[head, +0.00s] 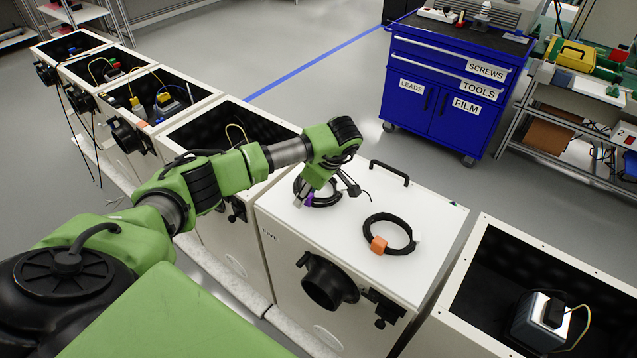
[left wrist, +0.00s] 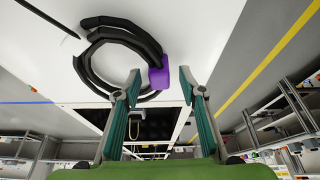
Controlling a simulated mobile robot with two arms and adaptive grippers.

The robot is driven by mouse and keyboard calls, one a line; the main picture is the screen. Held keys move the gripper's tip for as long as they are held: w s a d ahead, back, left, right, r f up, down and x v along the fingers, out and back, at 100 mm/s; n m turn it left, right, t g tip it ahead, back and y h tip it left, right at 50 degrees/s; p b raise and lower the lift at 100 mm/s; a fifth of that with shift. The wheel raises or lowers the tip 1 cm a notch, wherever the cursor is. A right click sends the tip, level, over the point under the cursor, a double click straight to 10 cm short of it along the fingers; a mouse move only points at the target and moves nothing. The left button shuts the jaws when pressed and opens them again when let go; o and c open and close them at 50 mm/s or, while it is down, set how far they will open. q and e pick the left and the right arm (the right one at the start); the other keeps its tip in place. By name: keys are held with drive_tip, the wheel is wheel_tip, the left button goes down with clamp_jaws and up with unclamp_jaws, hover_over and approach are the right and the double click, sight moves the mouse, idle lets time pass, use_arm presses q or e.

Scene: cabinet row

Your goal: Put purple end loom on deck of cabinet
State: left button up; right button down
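The purple end loom is a black coiled ring with a purple block (left wrist: 159,74). In the head view its coil (head: 322,200) lies at the back left of the closed white cabinet deck (head: 340,263), partly hidden by my gripper. My left gripper (head: 324,193) is low over this coil. In the left wrist view my left gripper (left wrist: 160,77) is open, with the purple block between or just beyond its fingertips and gaps on both sides. My right gripper is not in view.
A loom with an orange block (head: 378,245) lies on the same deck, right of the purple one. A black handle (head: 390,172) rises at the deck's back edge. Open-topped cabinets stand either side. A blue tool cart (head: 445,95) stands behind.

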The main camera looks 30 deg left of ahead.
use_arm(q)
drive_tip(key=shift+f, duration=0.2)
clamp_jaws()
drive_tip(key=shift+w+r, duration=0.1)
drive_tip(key=shift+r, duration=0.05)
